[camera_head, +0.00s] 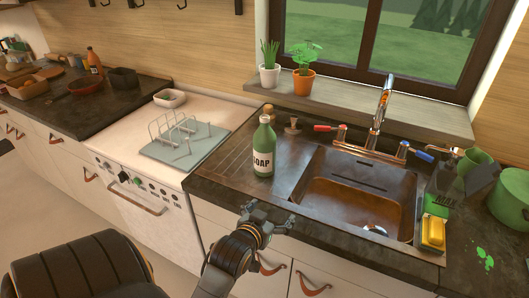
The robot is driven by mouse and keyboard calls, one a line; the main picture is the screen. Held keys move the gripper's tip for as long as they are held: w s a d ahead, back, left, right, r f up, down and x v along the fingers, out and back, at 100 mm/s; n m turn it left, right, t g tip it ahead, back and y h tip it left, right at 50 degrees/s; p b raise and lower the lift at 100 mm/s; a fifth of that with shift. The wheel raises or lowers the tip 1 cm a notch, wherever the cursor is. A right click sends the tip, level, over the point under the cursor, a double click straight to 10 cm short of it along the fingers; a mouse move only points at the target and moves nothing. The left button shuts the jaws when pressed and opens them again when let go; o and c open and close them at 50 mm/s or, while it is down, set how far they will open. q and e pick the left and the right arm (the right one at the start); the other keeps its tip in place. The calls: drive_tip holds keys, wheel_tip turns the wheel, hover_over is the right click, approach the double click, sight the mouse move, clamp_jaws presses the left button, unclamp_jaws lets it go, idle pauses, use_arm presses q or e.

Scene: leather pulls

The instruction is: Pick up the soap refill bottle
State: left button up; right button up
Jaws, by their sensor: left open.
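The soap refill bottle (263,150) is green with a white label reading SOAP. It stands upright on the drainboard, left of the sink basin. My left gripper (267,212) is in front of the counter's front edge, below and nearer than the bottle. Its fingers are open and empty, and it is apart from the bottle. My right gripper is not in view.
The sink (345,200) with its tap (383,100) lies right of the bottle. A yellow sponge (432,232) sits at the sink's right. A dish rack (180,135) stands to the left. Two potted plants stand on the windowsill (350,101) behind.

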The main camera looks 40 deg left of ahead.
sight(262, 152)
use_arm(q)
drive_tip(key=w+a+r+n+t+y, duration=0.25)
drive_tip(key=a+r+y, duration=0.25)
drive_tip(key=a+r, duration=0.25)
drive_tip(key=shift+n+t, duration=0.25)
drive_tip(key=shift+t, duration=0.1)
drive_tip(key=x, duration=0.2)
drive_tip(key=p+x, duration=0.1)
drive_tip(key=x, duration=0.2)
drive_tip(key=a+x, duration=0.1)
drive_tip(key=x, duration=0.2)
drive_tip(key=shift+s+f, duration=0.3)
drive_tip(key=shift+f, duration=0.1)
drive_tip(key=shift+w+p, duration=0.2)
drive_tip(key=shift+p, duration=0.1)
drive_tip(key=shift+w+a+r+p, duration=0.15)
drive_tip(key=shift+w+a+p, duration=0.15)
drive_tip(key=shift+w, duration=0.2)
drive_tip(key=p+x, duration=0.1)
drive_tip(key=x, duration=0.3)
drive_tip(key=shift+w, duration=0.15)
